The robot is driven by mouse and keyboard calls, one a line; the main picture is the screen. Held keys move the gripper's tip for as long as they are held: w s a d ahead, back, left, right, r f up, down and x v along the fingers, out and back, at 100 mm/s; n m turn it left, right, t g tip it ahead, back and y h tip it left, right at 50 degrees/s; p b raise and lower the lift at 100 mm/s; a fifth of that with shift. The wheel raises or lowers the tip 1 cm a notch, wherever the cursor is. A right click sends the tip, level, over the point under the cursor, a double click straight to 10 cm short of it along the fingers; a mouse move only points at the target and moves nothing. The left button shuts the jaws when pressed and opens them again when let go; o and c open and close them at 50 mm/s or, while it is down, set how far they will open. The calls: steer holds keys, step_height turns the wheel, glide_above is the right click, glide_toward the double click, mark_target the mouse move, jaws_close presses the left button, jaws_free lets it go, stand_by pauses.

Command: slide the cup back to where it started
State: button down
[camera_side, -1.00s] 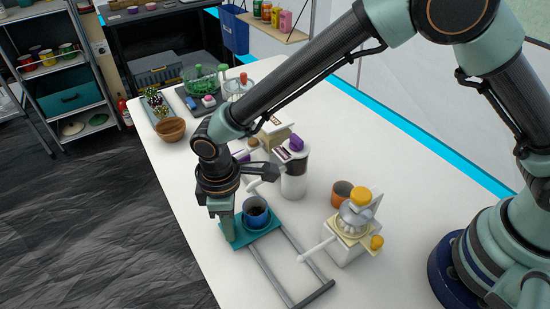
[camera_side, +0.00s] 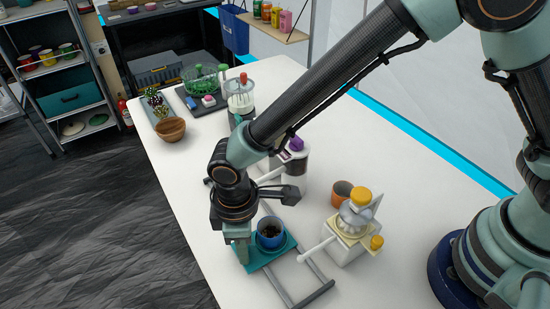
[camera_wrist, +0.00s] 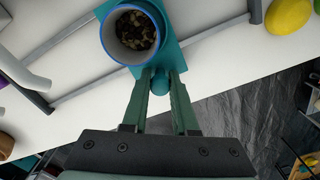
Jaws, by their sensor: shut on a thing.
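The blue cup (camera_side: 270,232), with dark bits inside, stands upright on a teal sliding plate (camera_side: 262,259). The plate sits on two grey rails (camera_side: 285,285) that end in a dark crossbar. In the wrist view the cup (camera_wrist: 108,38) shows from above at the top, and a teal knob (camera_wrist: 161,82) sticks out from the plate's edge. My gripper (camera_side: 243,258) is down at the plate's left side. In the wrist view my gripper (camera_wrist: 161,77) has its fingers on either side of the knob, shut on it. It does not touch the cup.
A white grinder-like device with yellow knobs (camera_side: 361,198) and an orange-brown cup (camera_side: 341,192) stand to the right. A white canister with a purple top (camera_side: 294,167) is behind. A wooden bowl (camera_side: 171,130) sits at the table's left edge. The near rails are clear.

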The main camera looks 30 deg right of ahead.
steer(key=c, duration=0.7)
jaws_free()
steer(key=shift+r, duration=0.1)
steer(key=shift+r, duration=3.4)
steer(key=shift+w, duration=0.1)
steer(key=w+d+r+m+t+y, duration=0.1)
steer(key=w+d+r+m, duration=0.2)
steer(key=d+r, duration=0.45)
steer(key=w+d+r+m+t, duration=0.25)
steer(key=d+r, duration=0.25)
steer(key=d, duration=0.5)
steer(key=s+d+r+m, duration=0.1)
steer(key=s+d+m, duration=0.1)
steer(key=d, duration=0.3)
steer(key=s+d+r+m+t, duration=0.1)
steer(key=d+m, duration=0.1)
steer(key=d, duration=0.3)
steer(key=s+d+r+m+t+h, duration=0.1)
steer(key=s+d+m, duration=0.1)
steer(key=d, duration=0.3)
steer(key=shift+s+d+r+m, duration=0.15)
steer(key=shift+s+r+m, duration=0.1)
steer(key=shift+s+r, duration=0.1)
